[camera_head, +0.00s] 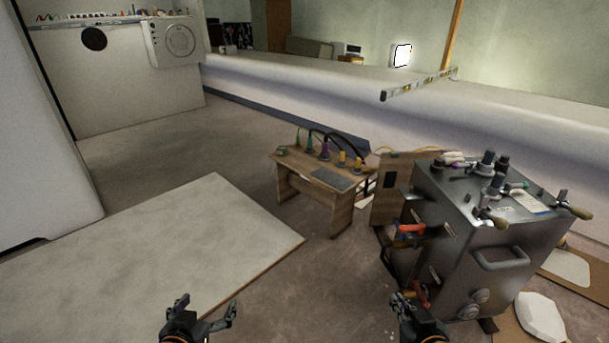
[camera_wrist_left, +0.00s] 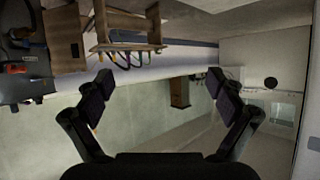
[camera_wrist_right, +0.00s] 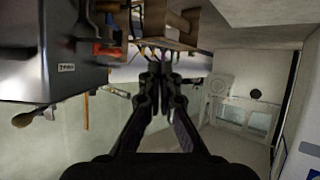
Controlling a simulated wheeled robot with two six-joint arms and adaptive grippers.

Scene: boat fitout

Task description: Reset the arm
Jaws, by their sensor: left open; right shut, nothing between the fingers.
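My left gripper (camera_head: 200,310) is at the bottom of the head view, left of centre, with its fingers spread apart. In the left wrist view its two fingers (camera_wrist_left: 158,98) stand wide apart with nothing between them. My right gripper (camera_head: 408,302) is at the bottom of the head view, right of centre, in front of the grey metal cabinet. In the right wrist view its fingers (camera_wrist_right: 160,75) are together and hold nothing. Both grippers appear raised, clear of the things around them.
A metal tool cabinet (camera_head: 460,240) with tools on top stands at the right, close to my right gripper. A small wooden bench (camera_head: 345,205) with cables stands ahead. A pale board (camera_head: 150,245) lies at the left. Open floor (camera_head: 230,130) lies beyond.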

